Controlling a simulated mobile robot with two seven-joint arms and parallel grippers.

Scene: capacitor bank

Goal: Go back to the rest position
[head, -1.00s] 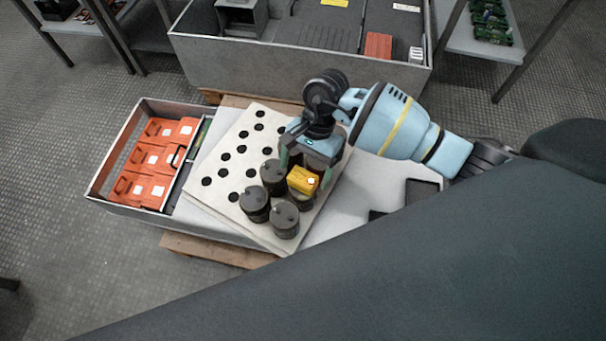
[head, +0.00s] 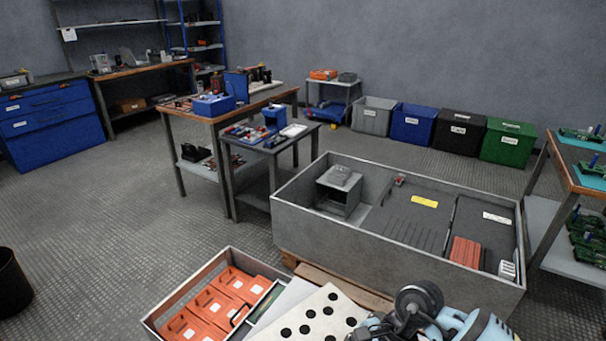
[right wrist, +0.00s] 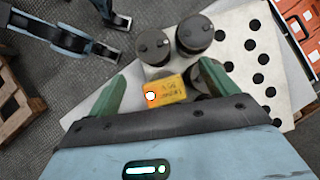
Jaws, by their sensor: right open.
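The right arm shows only partly at the bottom right of the head view, its fingers cut off. In the right wrist view my right gripper (right wrist: 165,76) is open, with a green finger on each side of a yellow labelled block (right wrist: 168,92). The block overlaps dark round capacitors in the picture; whether a finger touches it I cannot tell. A dark capacitor (right wrist: 152,46) and another (right wrist: 195,34) stand upright on the white board with black holes (right wrist: 232,55). The board's far corner shows in the head view (head: 295,314). My left gripper is not in view.
A grey crate of orange units (head: 215,298) stands left of the board. A large grey bin (head: 330,238) is behind it. Work tables (head: 205,118) and coloured bins (head: 410,125) stand further back. Open floor (head: 120,225) lies at left.

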